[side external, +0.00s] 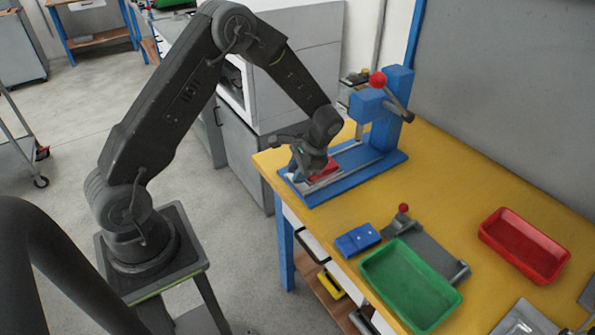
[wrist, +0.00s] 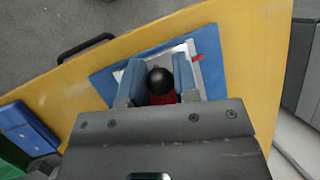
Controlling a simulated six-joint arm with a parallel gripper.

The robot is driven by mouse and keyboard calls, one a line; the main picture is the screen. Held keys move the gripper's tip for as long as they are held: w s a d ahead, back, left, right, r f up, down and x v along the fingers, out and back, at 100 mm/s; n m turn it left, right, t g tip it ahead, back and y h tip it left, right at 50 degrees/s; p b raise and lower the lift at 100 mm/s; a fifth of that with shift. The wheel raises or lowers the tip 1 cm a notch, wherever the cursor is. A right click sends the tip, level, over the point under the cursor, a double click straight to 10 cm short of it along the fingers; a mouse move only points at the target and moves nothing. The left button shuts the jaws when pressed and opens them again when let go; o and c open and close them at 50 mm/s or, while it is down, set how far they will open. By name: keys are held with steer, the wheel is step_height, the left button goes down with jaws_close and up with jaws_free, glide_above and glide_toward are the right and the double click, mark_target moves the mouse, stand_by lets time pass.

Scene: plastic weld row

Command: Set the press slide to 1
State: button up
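The blue press (side external: 385,110) with a red-knobbed lever stands at the far left part of the yellow table. Its slide, a light metal plate (wrist: 190,48) with a red block (side external: 325,168), lies on the blue base (side external: 370,176). In the wrist view, a black ball knob (wrist: 160,80) sits above red on the slide. My gripper (side external: 305,168) is low over the front end of the base. In the wrist view its blue fingers (wrist: 160,72) flank the knob closely; whether they press on it is unclear. No number 1 can be read.
A green tray (side external: 440,297), a red tray (side external: 525,240), a blue block (side external: 357,240) and a grey fixture with a red knob (side external: 425,250) occupy the nearer table. Clear yellow tabletop (side external: 450,170) lies right of the press. A grey panel stands behind.

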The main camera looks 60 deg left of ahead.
jaws_close()
steer(key=w, duration=0.7)
stand_by(0.3)
steer(key=shift+o, duration=1.1)
jaws_free()
steer(key=v, duration=1.3)
steer(key=shift+r, duration=0.4)
